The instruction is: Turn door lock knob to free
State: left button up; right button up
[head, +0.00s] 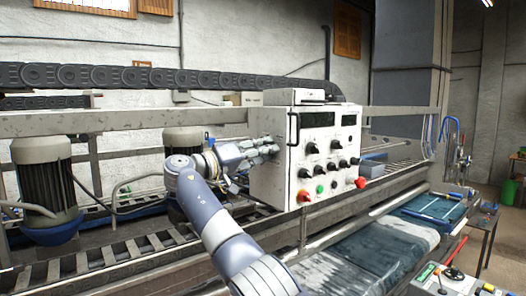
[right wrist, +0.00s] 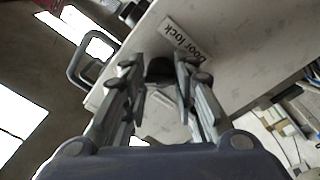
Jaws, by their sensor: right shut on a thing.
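The white control box (head: 270,185) stands in the middle of the head view. My right gripper (head: 268,149) reaches the left side of this box. In the right wrist view, a dark door lock knob (right wrist: 160,70) sits between the fingers of my right gripper (right wrist: 158,85), which are shut on it. A white label reading "Door lock" (right wrist: 187,40) is beside the knob. The knob's setting cannot be read, and in the head view the knob is hidden by the gripper. My left gripper is not in view.
The box front carries several black knobs, a red emergency button (head: 360,183) and a green button (head: 320,189). A dark handle (head: 293,129) stands out at its front left edge, near my right gripper. Motors (head: 45,185) and a rail lie to the left.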

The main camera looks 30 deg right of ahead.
jog(key=shift+f, duration=0.3)
jog(key=o, duration=1)
jog(key=shift+d+r, duration=0.1)
jog(key=a, duration=0.8)
jog(key=a+f, duration=0.1)
jog(key=a, duration=0.3)
jog(key=shift+s+f, duration=0.1)
jog(key=shift+s, duration=0.3)
